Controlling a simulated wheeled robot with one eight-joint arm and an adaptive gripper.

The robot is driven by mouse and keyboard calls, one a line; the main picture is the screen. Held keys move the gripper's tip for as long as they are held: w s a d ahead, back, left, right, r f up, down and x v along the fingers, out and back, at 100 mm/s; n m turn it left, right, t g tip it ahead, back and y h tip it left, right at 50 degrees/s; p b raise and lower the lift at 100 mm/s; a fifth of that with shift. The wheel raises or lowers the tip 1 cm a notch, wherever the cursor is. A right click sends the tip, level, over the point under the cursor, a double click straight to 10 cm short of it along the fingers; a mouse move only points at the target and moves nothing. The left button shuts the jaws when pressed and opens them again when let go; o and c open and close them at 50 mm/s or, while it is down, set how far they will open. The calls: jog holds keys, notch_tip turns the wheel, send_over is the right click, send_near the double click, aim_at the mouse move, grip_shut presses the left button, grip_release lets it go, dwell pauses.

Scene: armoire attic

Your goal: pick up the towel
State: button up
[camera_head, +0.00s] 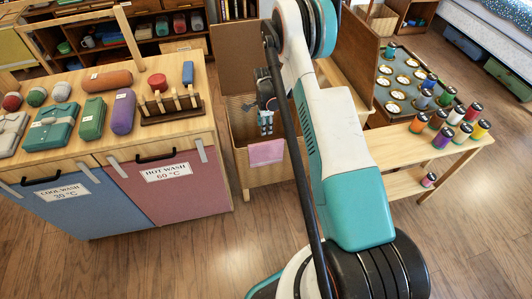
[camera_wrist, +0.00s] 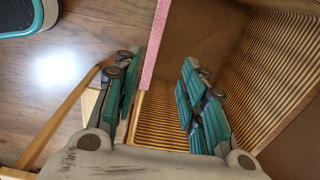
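The pink towel (camera_head: 266,152) hangs over the front edge of an open wooden box in the head view. In the wrist view it shows nearly edge-on as a narrow pink strip (camera_wrist: 156,42). My gripper (camera_head: 266,128) points down just above the towel in the head view. In the wrist view my gripper (camera_wrist: 164,62) is open, with one finger outside the towel and the other on the inner side over the box. The strip lies between the two fingers, with a gap visible on both sides. The lower part of the towel is hidden in the wrist view.
The wooden box (camera_head: 240,112) has ribbed inner walls (camera_wrist: 265,75). To the left stands a counter (camera_head: 85,150) with rolled and folded cloths above two laundry fronts. The floor (camera_head: 180,265) in front is clear.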

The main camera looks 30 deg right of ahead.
aim_at(266, 143)
notch_tip(266, 143, down, 9)
jog(key=b, duration=0.3)
jog(key=shift+s+f, duration=0.1)
jog(key=shift+f, duration=0.05)
jog(key=shift+s+f+b, duration=0.2)
jog(key=shift+f+b, duration=0.5)
jog(key=shift+f, duration=0.65)
jog(key=shift+s+f+b, duration=0.2)
jog(key=shift+f+b, duration=0.5)
jog(key=shift+f, duration=0.65)
jog(key=shift+r, duration=0.1)
grip_shut()
